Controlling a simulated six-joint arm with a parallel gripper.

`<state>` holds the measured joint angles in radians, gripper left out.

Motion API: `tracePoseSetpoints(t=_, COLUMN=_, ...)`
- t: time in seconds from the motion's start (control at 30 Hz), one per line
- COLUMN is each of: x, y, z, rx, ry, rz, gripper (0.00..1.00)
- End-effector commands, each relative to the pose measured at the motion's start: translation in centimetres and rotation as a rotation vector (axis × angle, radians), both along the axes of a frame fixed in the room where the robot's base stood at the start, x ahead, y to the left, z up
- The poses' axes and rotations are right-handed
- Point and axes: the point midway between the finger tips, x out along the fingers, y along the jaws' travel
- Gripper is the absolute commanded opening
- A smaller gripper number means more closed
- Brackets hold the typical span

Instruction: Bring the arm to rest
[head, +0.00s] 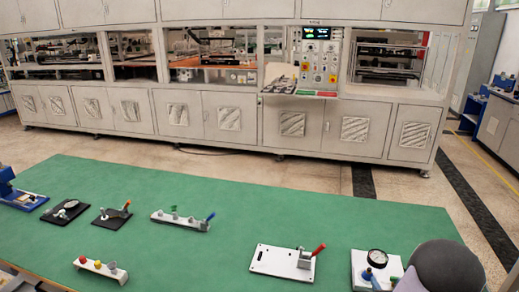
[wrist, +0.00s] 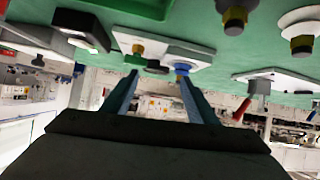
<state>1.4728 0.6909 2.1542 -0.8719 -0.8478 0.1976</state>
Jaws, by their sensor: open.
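My gripper (wrist: 158,80) shows in the wrist view, its two blue-grey fingers apart with no held object visible between them. Beyond the fingertips is a white plate (wrist: 200,52) with a blue fitting and a green-and-yellow fitting. I cannot tell whether the fingers touch it. In the head view a dark grey rounded part of my arm (head: 447,268) is at the bottom right, beside a white plate with a round gauge (head: 376,256). The fingers are not clearly visible there.
The green table (head: 130,190) carries a white plate with a red handle (head: 283,264), a white bar with a blue lever (head: 180,221), a bar with coloured knobs (head: 100,268) and two black-based devices (head: 64,212). Clear green surface lies toward the back. Pale cabinets (head: 220,120) stand beyond.

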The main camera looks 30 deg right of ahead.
Motion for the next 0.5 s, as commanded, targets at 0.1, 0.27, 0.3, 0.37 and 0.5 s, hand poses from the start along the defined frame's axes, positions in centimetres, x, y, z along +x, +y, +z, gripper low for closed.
tracePoseSetpoints(t=0.1, x=4.7, y=3.0, z=0.6, rx=0.031, ry=0.105, rz=0.055, gripper=0.53)
tracePoseSetpoints(t=0.27, x=9.6, y=8.7, z=1.2, rx=0.086, ry=0.255, rz=0.122, gripper=0.53)
tracePoseSetpoints(t=0.3, x=10.6, y=10.5, z=1.4, rx=0.1, ry=0.291, rz=0.139, gripper=0.53)
tracePoseSetpoints(t=0.37, x=11.8, y=13.3, z=1.7, rx=0.125, ry=0.345, rz=0.166, gripper=0.53)
tracePoseSetpoints(t=0.5, x=13.3, y=20.8, z=2.2, rx=0.183, ry=0.472, rz=0.241, gripper=0.53)
